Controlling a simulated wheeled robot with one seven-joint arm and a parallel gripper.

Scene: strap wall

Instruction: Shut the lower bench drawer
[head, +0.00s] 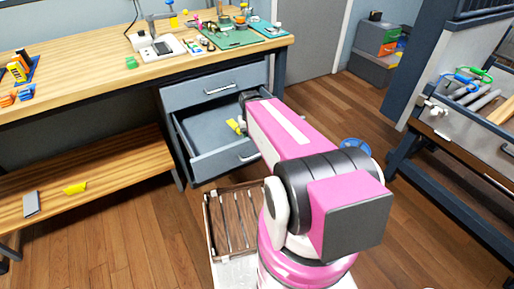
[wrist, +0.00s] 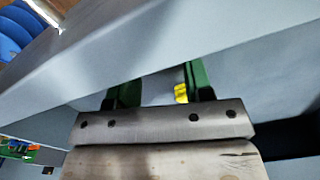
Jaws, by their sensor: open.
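The lower bench drawer (head: 205,163) is grey and stands pulled out under the bench, its inside showing in the head view. A yellow item (head: 236,126) lies in it. It also shows in the wrist view (wrist: 181,93). My arm reaches over the drawer's right part and hides some of it and its front. My gripper (wrist: 157,85) has two green fingers set apart with nothing seen held between them. A grey panel crosses in front of the fingertips, so I cannot tell whether they touch it. In the head view the gripper is mostly hidden by my arm.
The upper drawer (head: 213,88) looks shut. The bench top (head: 100,83) bears tools and a green mat (head: 235,38). A low wooden shelf (head: 85,180) is at left. A slatted crate (head: 232,218) stands near my base. A second workbench (head: 460,140) is at right.

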